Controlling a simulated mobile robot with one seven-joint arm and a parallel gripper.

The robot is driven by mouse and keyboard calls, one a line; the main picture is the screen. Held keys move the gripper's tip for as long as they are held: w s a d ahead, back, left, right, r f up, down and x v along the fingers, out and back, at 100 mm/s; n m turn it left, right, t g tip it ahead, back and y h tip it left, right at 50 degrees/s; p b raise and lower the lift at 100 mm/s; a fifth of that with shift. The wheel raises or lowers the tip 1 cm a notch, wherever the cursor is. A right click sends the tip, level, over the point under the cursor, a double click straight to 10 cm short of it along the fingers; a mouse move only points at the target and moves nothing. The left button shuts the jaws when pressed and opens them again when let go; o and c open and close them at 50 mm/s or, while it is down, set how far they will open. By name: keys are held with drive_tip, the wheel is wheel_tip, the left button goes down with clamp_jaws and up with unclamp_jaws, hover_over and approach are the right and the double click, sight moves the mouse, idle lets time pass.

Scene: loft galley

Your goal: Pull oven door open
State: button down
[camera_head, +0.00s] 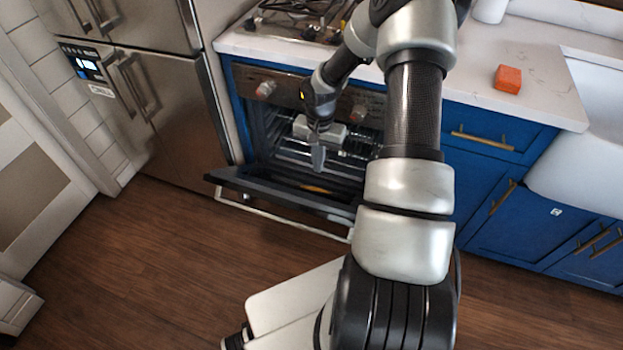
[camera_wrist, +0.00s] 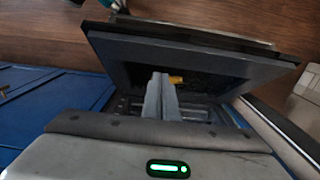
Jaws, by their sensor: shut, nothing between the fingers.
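The oven (camera_head: 262,88) is built into the blue cabinets under the cooktop. Its door (camera_head: 235,181) is hinged down and stands wide open, sloping out over the floor, with the handle bar (camera_head: 283,219) along its outer edge. Racks show inside the cavity. My gripper (camera_head: 318,158) is at the oven opening, above the inner face of the door. Its fingers are together and hold nothing. In the wrist view the shut fingers (camera_wrist: 161,98) point toward the dark open door (camera_wrist: 190,60). I cannot tell whether they touch it. My arm hides the right part of the door.
A steel fridge (camera_head: 160,110) stands left of the oven. Blue drawers and cabinets (camera_head: 490,135) with brass handles are on the right. An orange block (camera_head: 508,79) lies on the white counter (camera_head: 470,65). The wooden floor (camera_head: 150,270) in front is clear at the left.

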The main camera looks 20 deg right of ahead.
drive_tip(key=b, duration=0.2)
approach(315, 201)
drive_tip(key=f, duration=0.1)
drive_tip(key=w+d+f, duration=0.1)
drive_tip(key=f, duration=0.3)
drive_tip(key=shift+w+d, duration=0.25)
drive_tip(key=shift+w, duration=0.1)
drive_tip(key=shift+s+a+f, duration=0.6)
drive_tip(key=shift+f, duration=0.2)
drive_tip(key=shift+s+a+f, duration=0.3)
drive_tip(key=shift+s+f, duration=0.05)
drive_tip(key=shift+f, duration=0.15)
